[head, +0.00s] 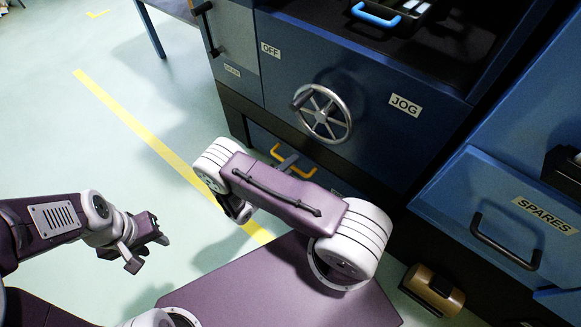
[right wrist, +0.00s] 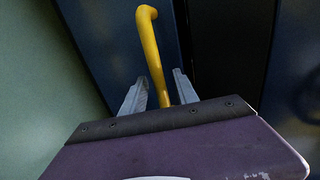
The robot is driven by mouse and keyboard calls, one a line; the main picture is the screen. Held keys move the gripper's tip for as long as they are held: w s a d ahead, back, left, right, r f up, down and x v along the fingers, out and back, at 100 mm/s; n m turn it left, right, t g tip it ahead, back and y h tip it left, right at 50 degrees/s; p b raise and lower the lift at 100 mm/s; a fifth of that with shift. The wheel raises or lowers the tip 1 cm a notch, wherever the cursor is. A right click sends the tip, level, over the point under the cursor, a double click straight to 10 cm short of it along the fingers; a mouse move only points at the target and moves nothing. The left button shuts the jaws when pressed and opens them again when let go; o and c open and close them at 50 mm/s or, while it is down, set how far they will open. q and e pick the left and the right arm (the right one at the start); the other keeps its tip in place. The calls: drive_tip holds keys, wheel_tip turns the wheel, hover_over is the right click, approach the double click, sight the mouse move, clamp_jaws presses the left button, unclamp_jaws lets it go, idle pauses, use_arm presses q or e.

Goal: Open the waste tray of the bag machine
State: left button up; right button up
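The waste tray's yellow handle (head: 277,152) shows low on the bag machine, below the handwheel, partly hidden by my right arm. The dark blue tray front (head: 262,138) around it is in shadow and mostly covered. In the right wrist view, the yellow handle (right wrist: 150,45) runs down between the two grey fingers of my right gripper (right wrist: 160,90). The fingers are apart, with small gaps to the handle. In the head view, my right gripper (head: 287,164) is mostly hidden behind its own arm. My left gripper (head: 150,246) is open and empty above the floor, away from the machine.
A spoked handwheel (head: 324,114) sits above the tray, between the OFF (head: 270,50) and JOG (head: 405,105) labels. A SPARES drawer (head: 500,215) stands at right. A brown roll (head: 433,289) lies on the floor. Floor at left is clear.

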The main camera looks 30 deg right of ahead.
clamp_jaws()
idle(1.4)
